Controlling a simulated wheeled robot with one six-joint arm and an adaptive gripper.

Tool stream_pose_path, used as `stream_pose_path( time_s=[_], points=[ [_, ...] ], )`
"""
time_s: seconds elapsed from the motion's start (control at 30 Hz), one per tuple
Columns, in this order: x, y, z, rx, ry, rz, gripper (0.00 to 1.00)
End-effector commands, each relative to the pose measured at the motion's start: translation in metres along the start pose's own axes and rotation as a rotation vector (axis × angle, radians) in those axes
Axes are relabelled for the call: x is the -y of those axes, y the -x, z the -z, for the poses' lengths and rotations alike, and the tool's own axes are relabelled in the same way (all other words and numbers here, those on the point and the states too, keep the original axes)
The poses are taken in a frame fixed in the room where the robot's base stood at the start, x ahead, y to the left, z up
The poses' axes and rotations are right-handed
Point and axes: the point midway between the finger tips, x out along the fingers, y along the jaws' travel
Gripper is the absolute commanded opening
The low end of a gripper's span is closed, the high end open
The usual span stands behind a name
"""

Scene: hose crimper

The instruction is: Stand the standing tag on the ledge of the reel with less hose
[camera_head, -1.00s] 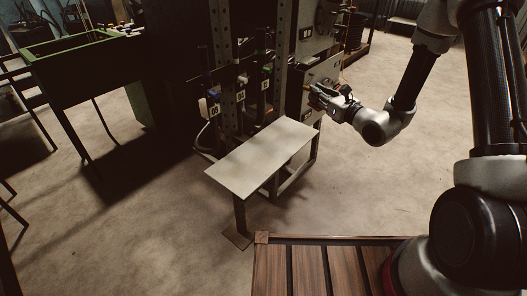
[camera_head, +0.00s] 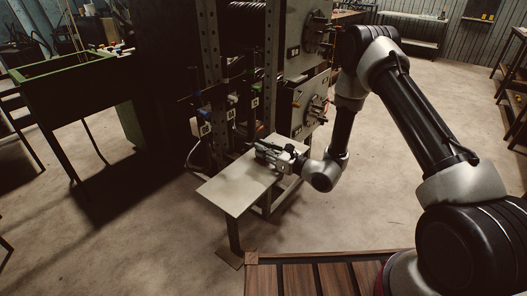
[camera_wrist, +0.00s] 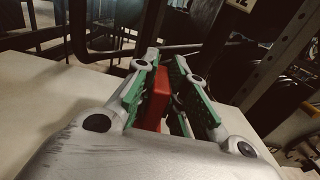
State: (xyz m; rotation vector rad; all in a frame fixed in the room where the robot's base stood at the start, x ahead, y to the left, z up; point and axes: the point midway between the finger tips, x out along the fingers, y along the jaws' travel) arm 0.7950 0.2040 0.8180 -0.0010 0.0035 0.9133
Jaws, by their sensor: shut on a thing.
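My gripper (camera_head: 268,153) is low over the right part of a pale bench top, pointing left in the head view. In the wrist view, the green-padded fingers (camera_wrist: 163,78) are shut on a red upright piece, which I take to be the standing tag (camera_wrist: 157,98). Its lower part is hidden by the gripper. I cannot tell in the head view whether it touches the bench top. I cannot make out for certain either hose reel or its ledge in these frames.
The pale bench top (camera_head: 228,191) is bare on its left part. Behind it stands a dark rack with perforated posts (camera_head: 270,70) and small white labels (camera_head: 205,128). A grey machine panel (camera_head: 300,95) is close behind my arm. A green-rimmed bin (camera_head: 65,62) stands at left.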

Motion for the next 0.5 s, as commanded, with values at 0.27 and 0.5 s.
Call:
stream_pose_path(
  time_s=[0.27,0.5],
  points=[
    [0.0003,-0.0001,0.0038,0.001,0.001,0.000,0.00],
    [0.0004,-0.0002,0.0064,0.001,0.001,0.000,0.30]
  ],
)
